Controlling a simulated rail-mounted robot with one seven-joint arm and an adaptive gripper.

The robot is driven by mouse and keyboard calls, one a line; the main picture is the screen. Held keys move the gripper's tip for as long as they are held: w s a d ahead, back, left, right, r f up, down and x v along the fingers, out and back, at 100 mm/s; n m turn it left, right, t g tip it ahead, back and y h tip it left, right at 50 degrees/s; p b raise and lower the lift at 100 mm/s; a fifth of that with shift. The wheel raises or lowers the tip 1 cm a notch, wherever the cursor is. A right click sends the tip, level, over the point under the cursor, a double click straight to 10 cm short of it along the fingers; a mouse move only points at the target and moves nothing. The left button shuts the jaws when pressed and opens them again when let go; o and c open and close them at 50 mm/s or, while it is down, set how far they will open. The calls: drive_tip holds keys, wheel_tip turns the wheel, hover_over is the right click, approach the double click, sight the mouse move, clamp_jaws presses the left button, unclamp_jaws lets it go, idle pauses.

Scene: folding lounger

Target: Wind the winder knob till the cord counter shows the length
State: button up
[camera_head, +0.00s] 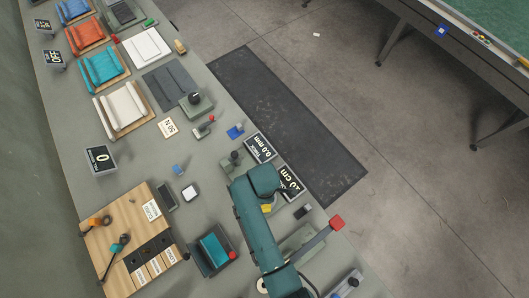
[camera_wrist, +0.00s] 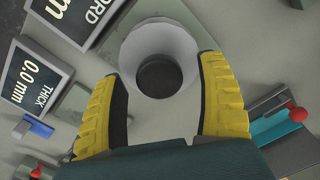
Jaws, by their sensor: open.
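In the wrist view a pale round spool with a dark round knob (camera_wrist: 159,76) on its middle sits on a grey-green base. The yellow fingers of my gripper (camera_wrist: 163,72) are open, one on each side of the knob and apart from it. In the head view my gripper (camera_head: 267,208) is a small yellow patch under my teal arm, which hides the knob. The cord counter (camera_head: 291,183) shows "0 cm" with its left part covered by the arm; in the wrist view the counter (camera_wrist: 88,18) is cut off at the top.
A thickness display (camera_head: 260,148) reading 0.0 mm stands beside the counter. A red-ended lever (camera_head: 337,222) and a teal block in a dark tray (camera_head: 213,250) flank my arm. A wooden board (camera_head: 128,235) lies to the left. Folded fabrics fill the bench's far end.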

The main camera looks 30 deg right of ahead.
drive_tip(key=shift+f, duration=0.15)
drive_tip(key=c, duration=1.2)
drive_tip(key=shift+m+p, duration=0.3)
drive_tip(key=shift+m, duration=0.1)
